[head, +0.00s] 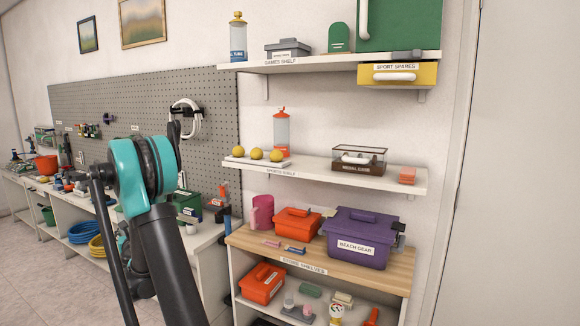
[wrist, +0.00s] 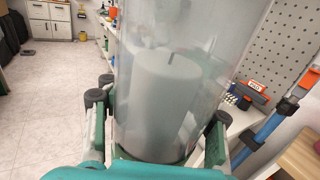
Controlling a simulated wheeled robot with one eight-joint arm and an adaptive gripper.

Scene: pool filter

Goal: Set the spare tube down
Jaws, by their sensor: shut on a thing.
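A large clear tube (wrist: 195,35), which I take to be the spare tube, stands in my gripper (wrist: 155,135) in the wrist view. A pale grey cylinder (wrist: 165,90) with a dark slot on top shows inside or through it. My gripper's green fingers with dark round pads are shut on the tube's lower part, one on each side. The tube's top is cut off by the frame. In the head view my arm is raised before the workbench, and neither the gripper nor the held tube can be made out.
A workbench (head: 205,235) runs left below a grey pegboard (head: 120,115). Wall shelves stand right; the middle one (head: 350,184) has free room between yellow balls and a medal case (head: 360,160). A purple bin (head: 362,235) and orange box (head: 297,222) fill much of the wooden top below.

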